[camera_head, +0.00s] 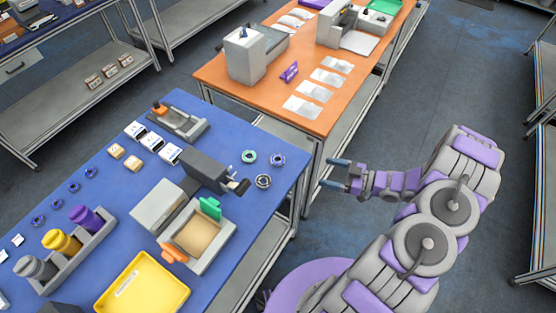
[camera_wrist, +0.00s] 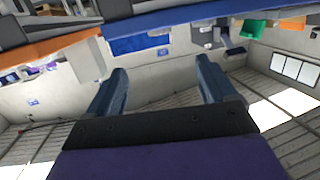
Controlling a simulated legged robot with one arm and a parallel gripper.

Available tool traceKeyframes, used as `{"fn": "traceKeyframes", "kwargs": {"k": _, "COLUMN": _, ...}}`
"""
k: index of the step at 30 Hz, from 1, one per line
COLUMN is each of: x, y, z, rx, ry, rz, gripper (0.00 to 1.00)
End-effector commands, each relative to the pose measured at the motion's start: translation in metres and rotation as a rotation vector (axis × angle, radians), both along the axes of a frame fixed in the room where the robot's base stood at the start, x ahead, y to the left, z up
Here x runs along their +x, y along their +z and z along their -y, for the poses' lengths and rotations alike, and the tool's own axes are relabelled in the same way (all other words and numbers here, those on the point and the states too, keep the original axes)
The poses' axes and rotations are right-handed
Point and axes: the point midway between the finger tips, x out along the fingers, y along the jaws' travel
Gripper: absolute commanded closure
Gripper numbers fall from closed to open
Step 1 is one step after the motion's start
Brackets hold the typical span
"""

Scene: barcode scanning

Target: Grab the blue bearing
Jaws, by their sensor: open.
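A blue-violet ring-shaped bearing (camera_head: 277,160) lies near the right edge of the blue table (camera_head: 222,133) in the head view. A green bearing (camera_head: 249,157) lies to its left, and a dark grey bearing (camera_head: 263,181) lies just below it. My gripper (camera_head: 332,174) is off the table, to the right of the blue bearing, apart from it and empty. In the wrist view the two blue fingers (camera_wrist: 160,68) are spread wide with nothing between them. I cannot make out the bearings in the wrist view.
A grey scanner-like device (camera_head: 207,170) stands left of the bearings. A yellow tray (camera_head: 143,288), a box with a green flap (camera_head: 210,208) and several small blue rings (camera_head: 73,187) are further left. An orange table (camera_head: 215,74) stands behind. Open floor lies around my arm.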

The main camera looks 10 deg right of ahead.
Motion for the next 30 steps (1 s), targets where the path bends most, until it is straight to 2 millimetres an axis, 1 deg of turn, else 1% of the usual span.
{"fn": "traceKeyframes", "kwargs": {"k": 9, "x": 0.026, "y": -0.007, "z": -0.045, "rx": -0.001, "ry": 0.003, "rz": -0.001, "gripper": 0.16}}
{"fn": "traceKeyframes", "kwargs": {"k": 18, "x": 0.05, "y": -0.014, "z": -0.076, "rx": -0.003, "ry": 0.002, "rz": -0.001, "gripper": 0.16}}
{"fn": "traceKeyframes", "kwargs": {"k": 24, "x": 0.06, "y": -0.016, "z": -0.09, "rx": -0.004, "ry": 0.0, "rz": -0.001, "gripper": 0.16}}
{"fn": "traceKeyframes", "kwargs": {"k": 30, "x": 0.065, "y": -0.017, "z": -0.096, "rx": -0.004, "ry": -0.001, "rz": 0.0, "gripper": 0.16}}
